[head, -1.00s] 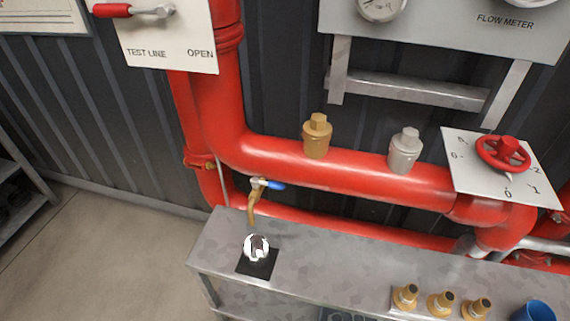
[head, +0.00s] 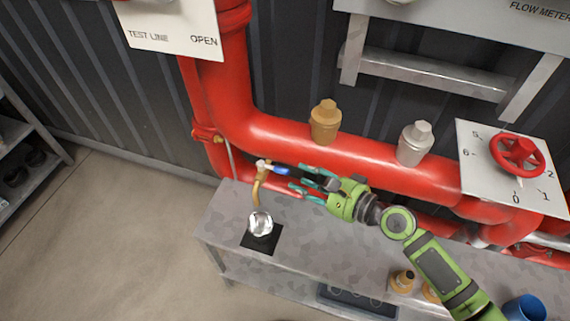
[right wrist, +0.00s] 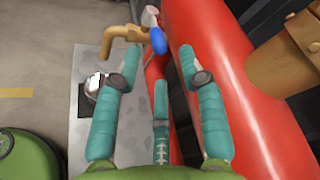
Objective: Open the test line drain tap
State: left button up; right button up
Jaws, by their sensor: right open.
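The drain tap is a small brass tap (head: 258,183) with a blue lever handle (head: 281,171), on the red pipe's lower left. The handle points right in the head view. My right gripper (head: 302,180) is open, just right of the handle, fingers toward it. In the right wrist view the blue handle (right wrist: 157,41) lies ahead, between and just beyond the spread fingertips (right wrist: 160,60); no contact is visible. The brass spout (right wrist: 112,35) bends down to the left. A shiny clear or silver cup (head: 260,223) stands below the spout on a black pad. My left gripper is out of view.
The grey metal bench (head: 228,210) runs under the red pipe (head: 290,141). A brass cap (head: 324,121) and a silver cap (head: 414,143) stand on the pipe. A red handwheel (head: 517,155) and a blue cup (head: 526,308) are at the right. Brass fittings sit partly behind my arm.

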aim_at(288, 173)
jog(key=p+x, duration=0.1)
jog(key=x, duration=0.5)
jog(key=shift+w+a, duration=0.15)
jog(key=shift+a, duration=0.15)
grip_shut()
